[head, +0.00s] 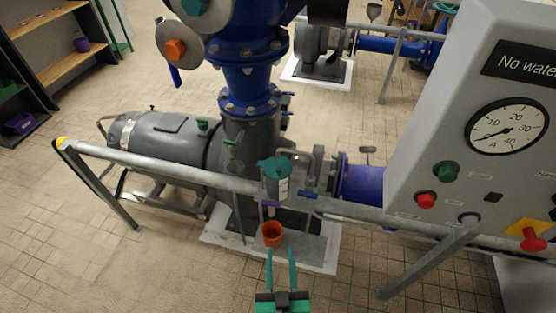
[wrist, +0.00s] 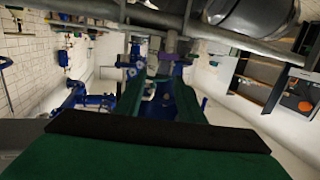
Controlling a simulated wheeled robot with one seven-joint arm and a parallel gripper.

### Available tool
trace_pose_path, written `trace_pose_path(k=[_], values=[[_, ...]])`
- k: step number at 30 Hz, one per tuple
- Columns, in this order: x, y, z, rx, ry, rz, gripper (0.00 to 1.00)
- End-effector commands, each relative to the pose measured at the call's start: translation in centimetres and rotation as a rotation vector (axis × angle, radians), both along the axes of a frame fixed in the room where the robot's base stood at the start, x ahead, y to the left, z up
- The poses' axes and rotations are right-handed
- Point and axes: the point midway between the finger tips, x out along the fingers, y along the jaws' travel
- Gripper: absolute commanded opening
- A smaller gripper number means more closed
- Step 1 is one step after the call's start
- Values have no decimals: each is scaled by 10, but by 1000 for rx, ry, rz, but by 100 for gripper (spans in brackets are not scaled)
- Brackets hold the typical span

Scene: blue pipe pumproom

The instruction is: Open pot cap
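A grey pot (head: 277,188) with a teal cap (head: 273,166) is at the railing in the middle of the head view. The cap sits on top of the pot, and the pot looks upright. My gripper (head: 280,251) is at the bottom middle of the head view, below the pot in the picture and apart from it. Its two teal fingers are spread with nothing between them. In the wrist view my gripper (wrist: 158,80) also shows open fingers. I cannot make out the pot or its cap clearly there.
A grey railing (head: 170,171) crosses the scene. An orange cup (head: 272,234) is just beyond my fingertips in the picture. A control panel (head: 470,150) with a gauge stands at the right. A blue pump pipe (head: 248,75) rises behind the railing. Tiled floor is free at lower left.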

Motion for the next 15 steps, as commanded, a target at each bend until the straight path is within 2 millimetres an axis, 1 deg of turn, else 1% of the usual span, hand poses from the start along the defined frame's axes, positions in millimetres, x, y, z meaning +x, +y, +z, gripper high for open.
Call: trace_pose_path(k=[1, 5, 9, 12, 15], values=[[20, -1, 8, 2, -20, 0, 35], [62, -4, 23, 4, -45, 1, 35], [106, -7, 46, 8, -72, 5, 35], [133, -8, 62, 11, -88, 9, 35], [152, -9, 75, 15, -99, 13, 35]])
